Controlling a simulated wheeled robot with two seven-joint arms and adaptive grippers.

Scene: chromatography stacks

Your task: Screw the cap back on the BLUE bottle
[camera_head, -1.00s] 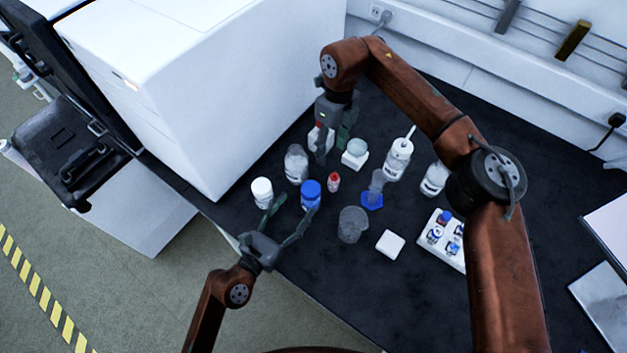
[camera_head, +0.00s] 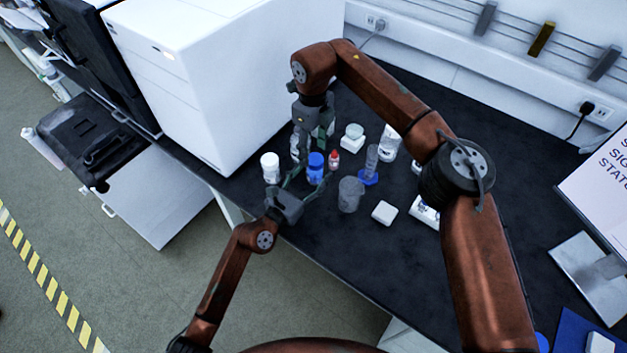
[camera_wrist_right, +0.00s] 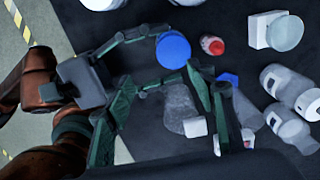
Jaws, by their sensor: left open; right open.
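The blue bottle (camera_head: 316,172) stands on the black bench, its blue top (camera_head: 316,159) facing up. In the right wrist view this top is a round blue disc (camera_wrist_right: 173,50); I cannot tell whether it is a separate cap. My left gripper (camera_head: 312,177) is open, its fingers spread to either side of the blue bottle at the bench edge. It also shows in the right wrist view, coming in from the left. My right gripper (camera_head: 315,138) is open above and just behind the bottle, fingers pointing down. Its fingers (camera_wrist_right: 165,82) also show, apart, in the wrist view.
A white-capped bottle (camera_head: 270,168) stands left of the blue bottle, a small red-capped one (camera_head: 334,159) close right. A clear beaker (camera_head: 350,195), a blue-based cylinder (camera_head: 369,175) and a white block (camera_head: 384,212) stand further right. A large white instrument (camera_head: 215,80) stands at the left.

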